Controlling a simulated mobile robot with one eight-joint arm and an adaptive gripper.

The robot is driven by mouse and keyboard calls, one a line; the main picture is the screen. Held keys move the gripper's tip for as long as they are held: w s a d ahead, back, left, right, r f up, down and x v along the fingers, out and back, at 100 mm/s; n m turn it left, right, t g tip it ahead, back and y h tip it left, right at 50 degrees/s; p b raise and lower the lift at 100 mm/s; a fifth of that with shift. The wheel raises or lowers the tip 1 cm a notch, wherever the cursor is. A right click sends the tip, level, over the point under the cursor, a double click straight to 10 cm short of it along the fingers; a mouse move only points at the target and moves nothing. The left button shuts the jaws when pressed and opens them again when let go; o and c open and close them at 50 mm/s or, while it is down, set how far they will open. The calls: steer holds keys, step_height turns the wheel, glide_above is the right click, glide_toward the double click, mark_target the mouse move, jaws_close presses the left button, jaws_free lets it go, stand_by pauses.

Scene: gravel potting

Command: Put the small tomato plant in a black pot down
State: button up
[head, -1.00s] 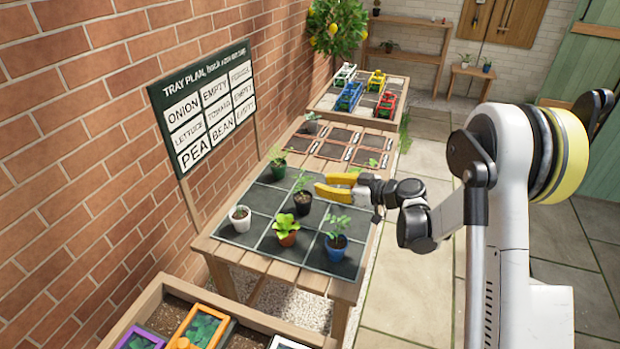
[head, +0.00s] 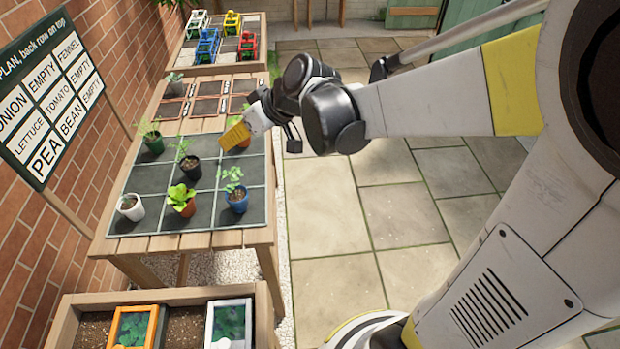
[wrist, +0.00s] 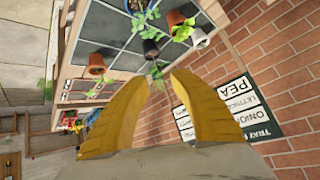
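The small tomato plant in a black pot (head: 191,168) stands upright in the middle cell of the dark gridded tray (head: 152,179). It also shows in the wrist view (wrist: 151,48), beyond the fingertips. My gripper (head: 235,134) has yellow fingers and hovers at the tray's back right, clear of the black pot. In the wrist view its fingers (wrist: 161,76) are spread with a gap and hold nothing. In the head view it partly hides a terracotta pot, which the wrist view shows clearly (wrist: 96,64).
A green pot (head: 154,145), white pot (head: 131,208), orange pot (head: 182,206) and blue pot (head: 238,201) share the tray. A sign (head: 55,90) stands left by the brick wall. A planter box (head: 255,298) is in front. Some tray cells are bare.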

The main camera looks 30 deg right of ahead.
steer(key=s+d+m+h, duration=0.2)
steer(key=s+d+h, duration=0.1)
steer(key=s, duration=0.6)
steer(key=s+d+m+h, duration=0.3)
steer(key=s+d, duration=0.3)
steer(key=s, duration=0.4)
steer(key=shift+r, duration=0.4)
